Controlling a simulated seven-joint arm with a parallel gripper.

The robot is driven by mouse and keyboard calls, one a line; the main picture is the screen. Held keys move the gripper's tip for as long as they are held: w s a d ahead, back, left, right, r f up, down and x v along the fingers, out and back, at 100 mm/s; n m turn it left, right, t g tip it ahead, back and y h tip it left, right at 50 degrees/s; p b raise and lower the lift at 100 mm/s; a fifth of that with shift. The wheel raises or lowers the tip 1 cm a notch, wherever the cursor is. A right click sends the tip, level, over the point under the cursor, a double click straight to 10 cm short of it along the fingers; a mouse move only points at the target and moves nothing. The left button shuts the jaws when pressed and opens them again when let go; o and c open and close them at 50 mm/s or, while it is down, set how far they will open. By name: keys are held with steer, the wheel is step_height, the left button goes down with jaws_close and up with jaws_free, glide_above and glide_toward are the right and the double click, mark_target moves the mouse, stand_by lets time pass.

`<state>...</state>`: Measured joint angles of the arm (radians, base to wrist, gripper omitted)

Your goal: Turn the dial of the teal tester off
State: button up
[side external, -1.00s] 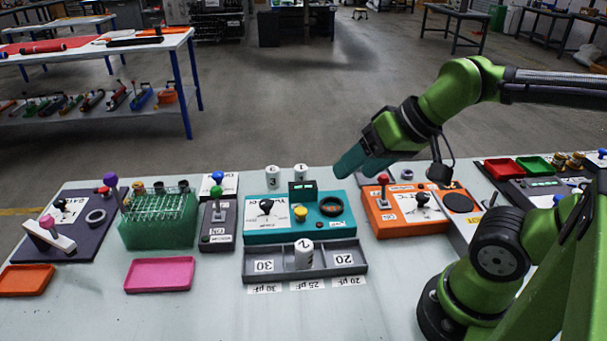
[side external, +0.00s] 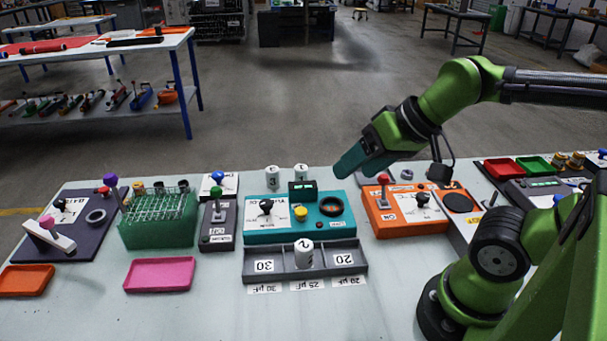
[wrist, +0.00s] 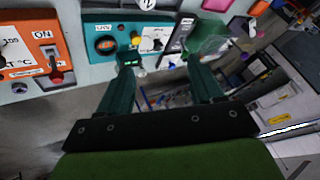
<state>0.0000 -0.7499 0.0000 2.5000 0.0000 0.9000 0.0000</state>
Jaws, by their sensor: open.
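The teal tester (side external: 283,232) sits mid-table in the side view. Its black dial (side external: 267,206) stands on a white plate on the left, beside a yellow knob (side external: 300,214) and a dark round socket (side external: 331,207). A small dark display stands at its back edge. In the wrist view the tester (wrist: 120,28) is upside down near the top, with its dial (wrist: 157,43) ahead of the fingers. My gripper (side external: 345,168) hangs in the air above and behind the tester's right end, clear of it. Its teal fingers (wrist: 163,82) are apart and empty in the wrist view.
A grey tray (side external: 327,260) holding a white cylinder marked 2 (side external: 304,253) stands before the tester. Cylinders 3 (side external: 272,177) and 1 (side external: 301,172) stand behind it. A dark switch box (side external: 218,235) is left; an orange box (side external: 405,218) with a red-topped lever is right.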

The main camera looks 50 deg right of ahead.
mark_target(267, 202)
steer(key=shift+f, duration=0.15)
steer(key=shift+c, duration=0.3)
steer(key=w+d+f+m+g+y, duration=0.1)
steer(key=w+d+f+m+g, duration=0.15)
steer(key=w+m, duration=0.75)
steer(key=w+d+f+m+g+y, duration=0.15)
steer(key=w+d+m, duration=0.25)
steer(key=w+m, duration=0.6)
steer(key=shift+g+h, duration=0.25)
steer(key=shift+g, duration=0.15)
steer(key=x, duration=1.6)
steer(key=shift+a, duration=0.25)
steer(key=c, duration=1)
